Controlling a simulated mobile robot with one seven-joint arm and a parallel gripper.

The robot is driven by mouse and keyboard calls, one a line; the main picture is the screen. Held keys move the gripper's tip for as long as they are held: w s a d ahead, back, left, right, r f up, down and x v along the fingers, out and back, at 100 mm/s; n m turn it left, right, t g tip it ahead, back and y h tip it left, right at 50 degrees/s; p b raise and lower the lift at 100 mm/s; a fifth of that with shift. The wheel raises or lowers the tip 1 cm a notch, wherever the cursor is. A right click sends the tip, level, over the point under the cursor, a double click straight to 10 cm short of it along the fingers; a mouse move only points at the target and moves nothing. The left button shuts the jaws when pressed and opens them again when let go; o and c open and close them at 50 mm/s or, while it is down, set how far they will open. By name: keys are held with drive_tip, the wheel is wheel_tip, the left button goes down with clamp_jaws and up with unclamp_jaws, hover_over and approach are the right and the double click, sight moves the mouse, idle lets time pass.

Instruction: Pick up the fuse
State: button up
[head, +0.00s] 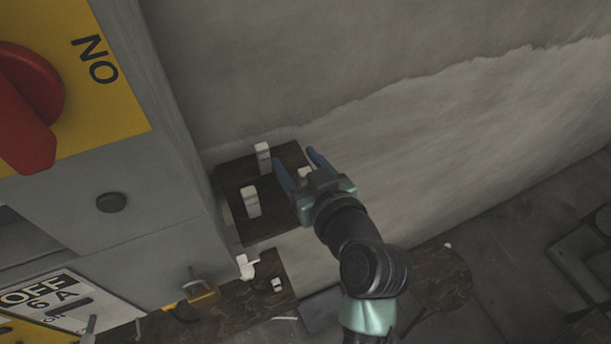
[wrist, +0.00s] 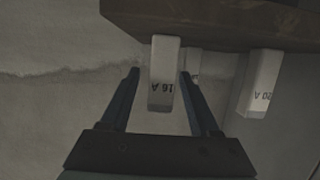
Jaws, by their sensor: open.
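In the wrist view a white block-shaped fuse marked 16 A (wrist: 163,80) projects from the edge of a dark board. My gripper (wrist: 159,73) is open, with one blue finger on each side of this fuse in the picture. A gap shows at the left finger; the right finger looks closer, and contact cannot be told. A second white fuse marked 20 A (wrist: 262,85) is to the right, outside the fingers. In the head view my gripper (head: 297,160) is over the right part of the board, with a small white piece (head: 305,172) showing between its fingers.
The dark board (head: 228,178) carries more white fuses, one at the top (head: 263,158) and one lower left (head: 250,201). A grey cabinet (head: 155,235) with a red switch handle (head: 28,105) stands left. A wooden surface with small white pieces lies below. The right side is mostly bare wall.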

clamp_jaws()
drive_tip(key=shift+r, duration=0.1)
idle(0.3)
